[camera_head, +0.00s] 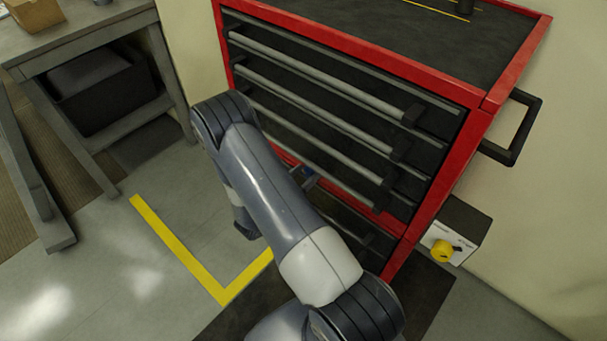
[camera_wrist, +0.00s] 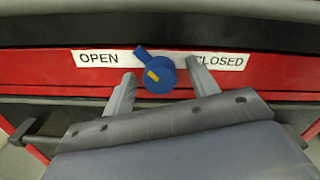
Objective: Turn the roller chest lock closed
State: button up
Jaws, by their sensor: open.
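The roller chest (camera_head: 487,135) is red with dark drawers. Its lock is a round blue knob (camera_wrist: 160,76) with a yellow mark, on a red strip (camera_wrist: 40,72) of the chest front. The knob's small tab points up and left, on the side of the word OPEN on the white label (camera_wrist: 98,58); CLOSED is on the right side. My gripper (camera_wrist: 160,71) is open, with one finger on each side of the knob. I cannot tell whether the fingers touch it. In the head view my arm hides most of the gripper; a bit of blue shows beside the arm.
Long bar handles (camera_head: 320,118) cross the drawer fronts. A black side handle (camera_head: 515,128) sticks out at the right. A box with a yellow knob (camera_head: 442,251) is below it. A workbench (camera_head: 85,35) stands at the left. Floor beside the yellow line (camera_head: 180,250) is clear.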

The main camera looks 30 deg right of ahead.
jog(key=c, duration=1)
